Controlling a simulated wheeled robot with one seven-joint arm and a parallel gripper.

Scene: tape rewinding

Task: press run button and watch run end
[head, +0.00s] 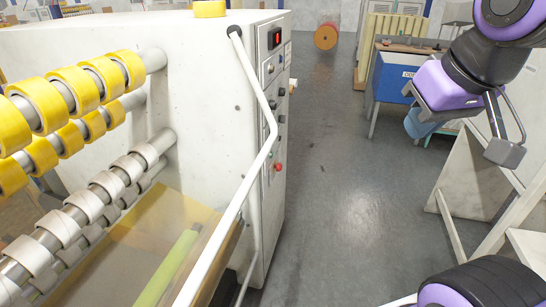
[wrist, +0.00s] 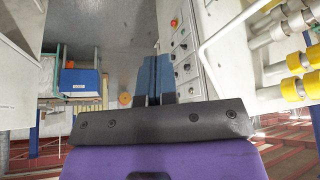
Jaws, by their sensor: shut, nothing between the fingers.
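The tape machine's control panel (head: 272,110) is on the narrow right face of the white machine. It has a red-lit display (head: 275,38), several dark knobs or buttons and a red button (head: 278,167) low down. I cannot tell which is the run button. My gripper (head: 418,128) is at the upper right, well apart from the panel across the aisle. In the wrist view its blue fingers (wrist: 154,78) are together and empty. There the panel (wrist: 185,50) appears beyond and right of the fingers, with the red button (wrist: 174,23) near the top.
A white bent rail (head: 262,150) runs in front of the machine beside the panel. Yellow tape rolls (head: 85,90) sit on shafts at left. A blue bin (head: 397,75) stands behind my gripper; a pale frame (head: 480,190) stands at right. The grey floor (head: 335,190) between is clear.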

